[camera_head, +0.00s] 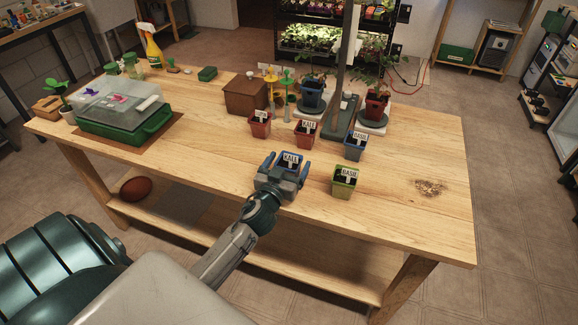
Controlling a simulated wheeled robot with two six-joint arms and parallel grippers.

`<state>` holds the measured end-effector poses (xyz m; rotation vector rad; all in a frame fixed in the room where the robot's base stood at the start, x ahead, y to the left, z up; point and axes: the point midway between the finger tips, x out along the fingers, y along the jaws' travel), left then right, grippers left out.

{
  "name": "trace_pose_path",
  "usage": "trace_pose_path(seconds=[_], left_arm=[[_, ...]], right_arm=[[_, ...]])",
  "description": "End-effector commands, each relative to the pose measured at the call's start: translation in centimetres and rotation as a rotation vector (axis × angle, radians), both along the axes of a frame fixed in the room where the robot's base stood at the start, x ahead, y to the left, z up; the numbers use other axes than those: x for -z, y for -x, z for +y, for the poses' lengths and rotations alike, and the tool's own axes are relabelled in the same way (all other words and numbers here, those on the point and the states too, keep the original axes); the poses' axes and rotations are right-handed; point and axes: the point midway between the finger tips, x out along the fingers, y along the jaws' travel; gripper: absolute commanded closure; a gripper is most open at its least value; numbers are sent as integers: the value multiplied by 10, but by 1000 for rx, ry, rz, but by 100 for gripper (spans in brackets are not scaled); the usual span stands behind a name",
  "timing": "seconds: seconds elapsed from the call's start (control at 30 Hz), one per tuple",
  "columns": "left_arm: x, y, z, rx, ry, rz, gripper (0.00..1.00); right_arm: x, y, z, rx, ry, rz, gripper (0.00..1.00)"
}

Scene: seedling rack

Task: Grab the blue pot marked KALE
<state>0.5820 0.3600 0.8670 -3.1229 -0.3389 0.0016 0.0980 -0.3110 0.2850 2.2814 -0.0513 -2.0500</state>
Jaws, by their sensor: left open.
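The blue pot marked KALE (291,157) stands upright near the front edge of the wooden table, its white label facing me. My left gripper (286,164) reaches in from the front and is open, one finger on each side of this pot. The gripper body hides the pot's lower part, and I cannot tell whether the fingers touch it. My right gripper is not in view.
A yellow-green BASIL pot (343,184) stands close on the right. A blue BASIL pot (355,149), a red KALE pot (306,136) and another red pot (260,128) stand behind. A green propagator tray (150,130) sits at the left.

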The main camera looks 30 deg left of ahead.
Motion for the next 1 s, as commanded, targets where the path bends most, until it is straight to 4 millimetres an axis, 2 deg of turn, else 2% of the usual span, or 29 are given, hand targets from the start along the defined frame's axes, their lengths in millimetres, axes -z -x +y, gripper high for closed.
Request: trace_pose_path(seconds=[0.27,0.53,0.83,1.0], left_arm=[[1,-4,1,0,0,0,15],[1,-3,1,0,0,0,66],[-1,-3,1,0,1,-1,66],[-12,-4,1,-1,1,-2,66]], right_arm=[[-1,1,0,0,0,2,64],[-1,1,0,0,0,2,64],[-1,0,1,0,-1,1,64],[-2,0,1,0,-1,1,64]])
